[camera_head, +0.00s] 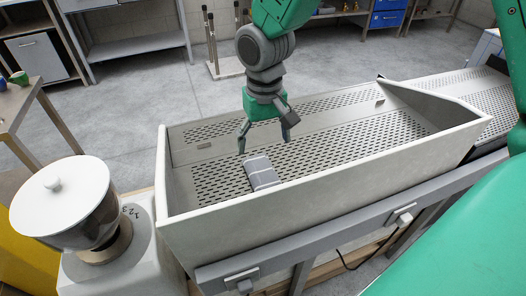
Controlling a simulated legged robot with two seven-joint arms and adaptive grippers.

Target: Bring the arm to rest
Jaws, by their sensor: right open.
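My right gripper (264,147) hangs down from the top over the left half of a large pale trough (300,219) with a perforated floor. Its two fingers are spread apart with nothing between them. A small grey block-like item (262,173) with lighter bands lies on the trough floor just below the fingertips. The gripper looks apart from it, but the exact height gap is hard to judge. My left gripper is not in view.
A white-lidded machine (62,200) stands against the trough's left end. The raised trough walls surround the gripper area. A wooden table (18,105) is at the left, and a steel workbench (130,45) is behind. The right part of the trough floor is clear.

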